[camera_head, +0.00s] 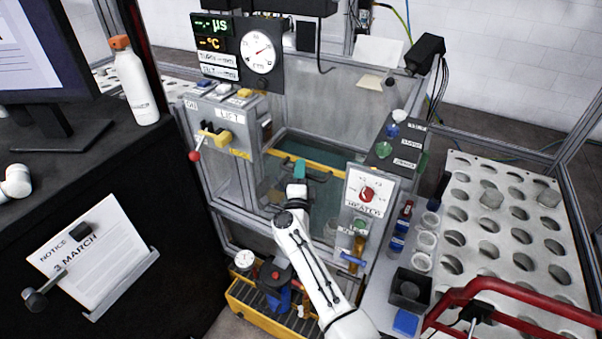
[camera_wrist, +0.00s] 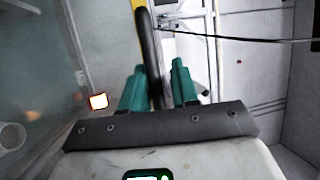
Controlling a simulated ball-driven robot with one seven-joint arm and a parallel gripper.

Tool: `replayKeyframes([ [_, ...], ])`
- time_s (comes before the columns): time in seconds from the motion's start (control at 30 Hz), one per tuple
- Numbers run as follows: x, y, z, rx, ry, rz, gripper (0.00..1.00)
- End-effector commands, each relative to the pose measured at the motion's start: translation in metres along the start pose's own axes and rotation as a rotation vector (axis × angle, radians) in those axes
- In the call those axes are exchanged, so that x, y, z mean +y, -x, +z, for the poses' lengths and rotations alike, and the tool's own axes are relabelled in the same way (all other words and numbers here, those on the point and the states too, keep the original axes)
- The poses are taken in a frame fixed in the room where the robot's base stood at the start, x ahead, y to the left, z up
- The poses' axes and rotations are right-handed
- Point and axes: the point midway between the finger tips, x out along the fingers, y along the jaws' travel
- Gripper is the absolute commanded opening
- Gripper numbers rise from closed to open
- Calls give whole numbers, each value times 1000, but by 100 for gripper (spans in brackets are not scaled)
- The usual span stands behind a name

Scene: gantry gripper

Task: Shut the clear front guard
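The clear front guard (camera_head: 276,188) is a see-through panel in the metal frame at the front of the machine. Its yellow top bar (camera_head: 325,168) sits low, with the tank opening (camera_head: 310,148) uncovered above and behind it. My gripper (camera_head: 299,168) is at the middle of this bar. In the wrist view, the dark handle (camera_wrist: 151,50) runs between the two teal fingers of my gripper (camera_wrist: 159,82), beside the yellow edge (camera_wrist: 138,5). The left finger is close against the handle. A narrow gap shows at the right finger. My arm hides part of the guard in the head view.
A control box (camera_head: 220,125) with a yellow lever stands left of the opening. A heater panel (camera_head: 366,193) stands close on the right. A red tubular rail (camera_head: 500,285) crosses the lower right. A yellow crate (camera_head: 250,303) with tools sits below. The space above the bar looks free.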

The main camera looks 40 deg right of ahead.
Motion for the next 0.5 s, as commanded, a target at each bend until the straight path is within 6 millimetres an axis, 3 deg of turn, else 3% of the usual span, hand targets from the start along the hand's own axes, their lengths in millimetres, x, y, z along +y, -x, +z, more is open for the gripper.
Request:
replayKeyframes([
  [0.27,-1,4,1,-2,-1,-1,25],
  [0.5,0,41,2,-5,1,-1,25],
])
